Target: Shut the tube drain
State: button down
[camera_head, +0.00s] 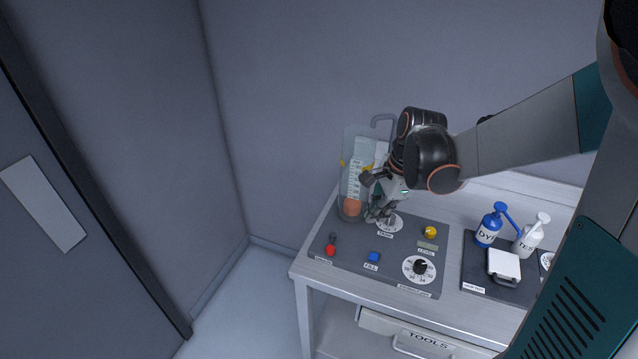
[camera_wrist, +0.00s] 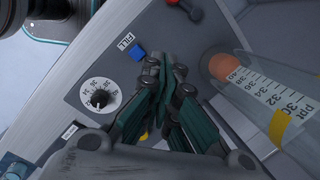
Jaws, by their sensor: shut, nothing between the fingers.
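The clear tube (camera_head: 345,170) stands upright at the back left of the grey panel, with a ppt scale and an orange float (camera_head: 352,207) low inside. In the wrist view the tube (camera_wrist: 262,92) and float (camera_wrist: 222,66) lie right of my fingers. A small red-ended handle (camera_head: 331,249) sits at the panel's front left; part of it shows at the top of the wrist view (camera_wrist: 174,2). Its label is too small to read, so I cannot tell whether it is the drain. My gripper (camera_head: 378,213) is shut and empty, just right of the tube's base.
A blue FILL button (camera_head: 374,256), a black-knobbed dial (camera_head: 420,267), a display (camera_head: 428,246) and a yellow knob (camera_head: 431,232) share the panel.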

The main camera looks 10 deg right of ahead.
jog(key=f+m, duration=0.1)
jog(key=m, duration=0.1)
jog(key=g+b, duration=0.1)
jog(key=b, duration=0.1)
send_near(344, 253)
jog(key=shift+y, duration=0.3)
jog(key=d+f, duration=0.1)
jog(key=f, duration=0.1)
jog(key=d+f, duration=0.2)
jog(key=shift+s+d+f, duration=0.2)
jog(key=shift+s+f, duration=0.05)
jog(key=a, duration=0.2)
jog(key=a+f, duration=0.1)
jog(key=shift+w+f+b, duration=0.1)
jog(key=shift+w+b, duration=0.15)
jog(key=shift+b, duration=0.05)
jog(key=shift+w+a, duration=0.15)
jog(key=shift+a, duration=0.4)
